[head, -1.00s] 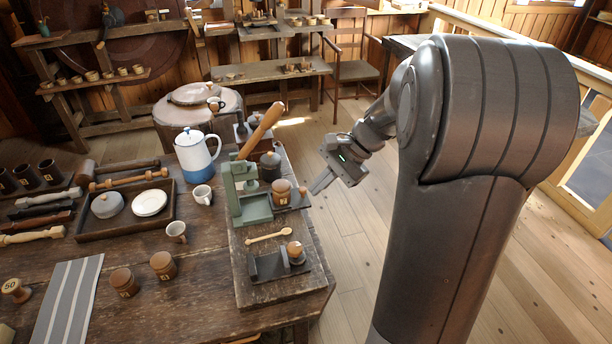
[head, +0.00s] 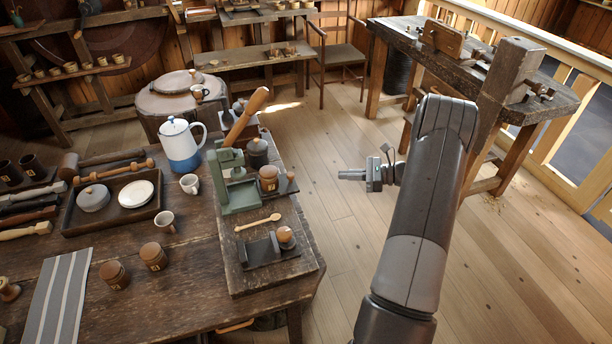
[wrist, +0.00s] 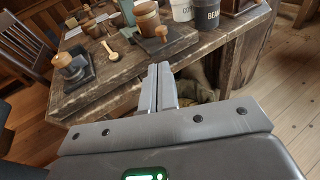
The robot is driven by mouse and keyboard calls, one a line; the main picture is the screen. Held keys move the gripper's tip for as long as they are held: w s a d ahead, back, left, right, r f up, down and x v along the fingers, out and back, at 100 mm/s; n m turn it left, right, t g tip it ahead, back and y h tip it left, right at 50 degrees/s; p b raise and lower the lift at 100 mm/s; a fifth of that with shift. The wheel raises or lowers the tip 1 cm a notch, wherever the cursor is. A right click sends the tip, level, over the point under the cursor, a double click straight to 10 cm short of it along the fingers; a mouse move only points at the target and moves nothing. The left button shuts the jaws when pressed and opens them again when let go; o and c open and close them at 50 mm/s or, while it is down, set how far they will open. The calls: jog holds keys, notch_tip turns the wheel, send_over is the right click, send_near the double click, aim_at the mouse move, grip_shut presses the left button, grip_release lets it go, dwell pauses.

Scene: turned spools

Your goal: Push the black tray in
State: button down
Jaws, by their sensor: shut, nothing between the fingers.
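A flat black tray (head: 286,190) with a small round wooden knob (head: 291,176) sits on the raised board at the table's right side. Its knobbed end juts out at the board's right edge. A brown lidded jar (head: 268,179) stands at its inner end, beside the green press (head: 232,185). The tray (wrist: 178,42) and its knob (wrist: 162,32) also show in the wrist view, beyond my fingertips. My gripper (head: 342,175) is shut and empty over the floor, to the right of the tray and apart from it. Its fingers point left toward the table.
A dark holder (head: 262,252) with a wooden-knobbed piece and a wooden spoon (head: 258,222) lie nearer on the board. A dark lidded pot (head: 257,153) stands behind the jar. The floor between table and workbench (head: 470,60) is open.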

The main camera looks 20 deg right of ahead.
jog(key=x, duration=1.4)
